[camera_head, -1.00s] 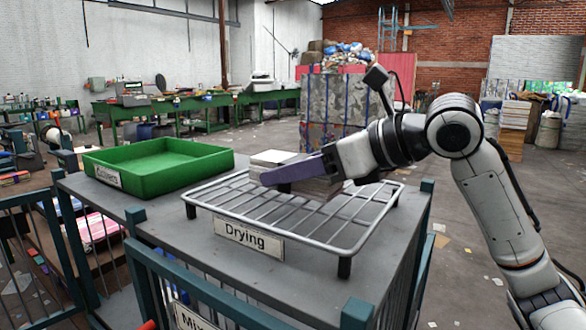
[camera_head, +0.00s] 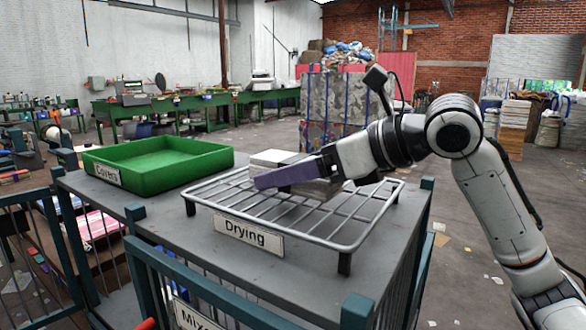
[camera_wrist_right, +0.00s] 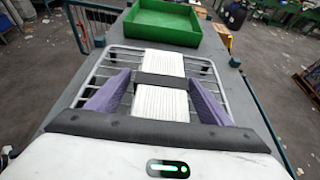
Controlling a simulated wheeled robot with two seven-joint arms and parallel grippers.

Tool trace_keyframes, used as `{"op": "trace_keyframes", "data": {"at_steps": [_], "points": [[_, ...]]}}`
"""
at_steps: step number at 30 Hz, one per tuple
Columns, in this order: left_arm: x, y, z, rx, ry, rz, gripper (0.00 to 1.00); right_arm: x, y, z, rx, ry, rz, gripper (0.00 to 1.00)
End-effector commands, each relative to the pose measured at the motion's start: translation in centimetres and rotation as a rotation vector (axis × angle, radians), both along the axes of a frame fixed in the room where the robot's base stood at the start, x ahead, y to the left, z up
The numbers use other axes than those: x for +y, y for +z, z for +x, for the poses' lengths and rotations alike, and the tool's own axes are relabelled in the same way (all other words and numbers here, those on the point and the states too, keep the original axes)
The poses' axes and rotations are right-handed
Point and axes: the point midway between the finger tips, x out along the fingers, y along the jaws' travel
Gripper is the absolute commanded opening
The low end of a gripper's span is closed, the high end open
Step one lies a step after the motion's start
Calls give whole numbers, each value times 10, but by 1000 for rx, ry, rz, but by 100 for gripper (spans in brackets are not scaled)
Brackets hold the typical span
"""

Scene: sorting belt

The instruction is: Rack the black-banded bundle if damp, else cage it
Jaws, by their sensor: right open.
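The black-banded bundle (camera_wrist_right: 160,101) is a white paper stack with a dark band across its middle. It lies on the wire drying rack (camera_wrist_right: 96,68) in the right wrist view, and its white top shows behind my finger in the head view (camera_head: 272,157). The rack (camera_head: 362,238) carries a "Drying" sign. My right gripper (camera_wrist_right: 160,82) is open, with one purple finger on each side of the bundle and visible gaps between. In the head view my right gripper (camera_head: 292,177) hides part of the bundle. My left gripper is not in view.
A green tray (camera_head: 141,185) labelled "Covers" stands left of the rack on the same grey table (camera_head: 135,213). It looks empty. Green workbenches and bales stand farther back.

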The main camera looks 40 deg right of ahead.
Motion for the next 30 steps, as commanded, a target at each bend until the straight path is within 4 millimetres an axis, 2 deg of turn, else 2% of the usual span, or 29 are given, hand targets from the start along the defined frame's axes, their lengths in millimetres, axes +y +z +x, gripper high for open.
{"op": "trace_keyframes", "data": {"at_steps": [5, 12, 18, 30], "points": [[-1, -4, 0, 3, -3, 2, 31, -9, 6, -16, -3, -5, -2, 73], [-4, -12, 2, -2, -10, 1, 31, -25, 24, -57, -5, -4, -1, 73], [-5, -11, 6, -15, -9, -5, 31, -35, 37, -81, -4, -3, 0, 73], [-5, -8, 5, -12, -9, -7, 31, -37, 44, -88, -3, -1, 1, 73]]}}
